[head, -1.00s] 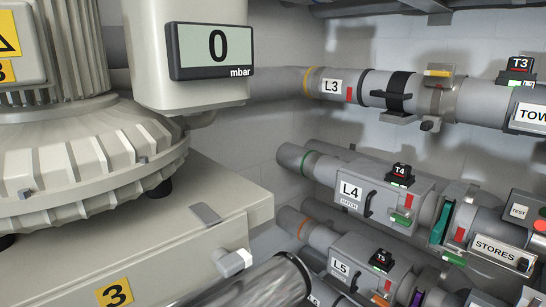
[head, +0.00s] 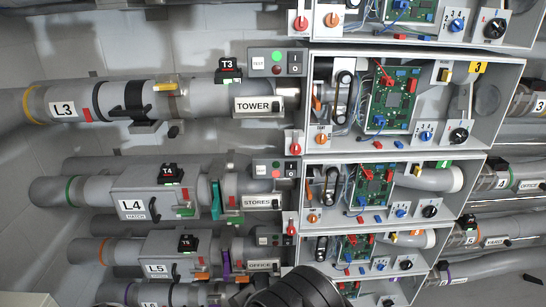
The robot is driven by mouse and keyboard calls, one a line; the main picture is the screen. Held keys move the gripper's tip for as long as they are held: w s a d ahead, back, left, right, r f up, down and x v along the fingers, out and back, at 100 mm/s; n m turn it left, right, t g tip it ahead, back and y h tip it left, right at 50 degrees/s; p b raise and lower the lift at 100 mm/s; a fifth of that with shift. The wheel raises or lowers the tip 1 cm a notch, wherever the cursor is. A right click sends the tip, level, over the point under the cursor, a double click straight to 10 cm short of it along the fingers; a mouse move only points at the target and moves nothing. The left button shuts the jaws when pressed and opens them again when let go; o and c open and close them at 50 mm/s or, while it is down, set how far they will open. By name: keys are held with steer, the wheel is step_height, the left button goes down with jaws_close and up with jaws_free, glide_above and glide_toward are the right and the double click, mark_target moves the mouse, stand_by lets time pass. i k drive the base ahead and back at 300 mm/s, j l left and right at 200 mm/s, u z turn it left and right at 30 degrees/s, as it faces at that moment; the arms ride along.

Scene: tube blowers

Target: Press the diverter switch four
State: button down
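No label in the head view reads diverter, so I cannot tell which control is switch four. The row marked L4 (head: 133,206) has a black T4 block (head: 170,174) on its pipe and a STORES sign (head: 260,202). An open box (head: 455,203) in that row holds a circuit board (head: 374,187), a blue knob (head: 401,212) and a black knob (head: 429,211). A red knob (head: 291,223) sits at the box's left edge. A plate marked 4 (head: 501,182) is on the pipe at far right. A dark rounded part of my arm shows at the bottom; my gripper's fingers are not visible.
The L3 row (head: 64,109) with its TOWER sign (head: 259,105) runs above; its box carries a yellow 3 plate (head: 479,68). The L5 row (head: 157,268) runs below. Similar boxes and knobs are stacked closely. Bare wall (head: 40,40) is at upper left.

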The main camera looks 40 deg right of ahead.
mark_target(291, 168)
steer(key=z, duration=1.15)
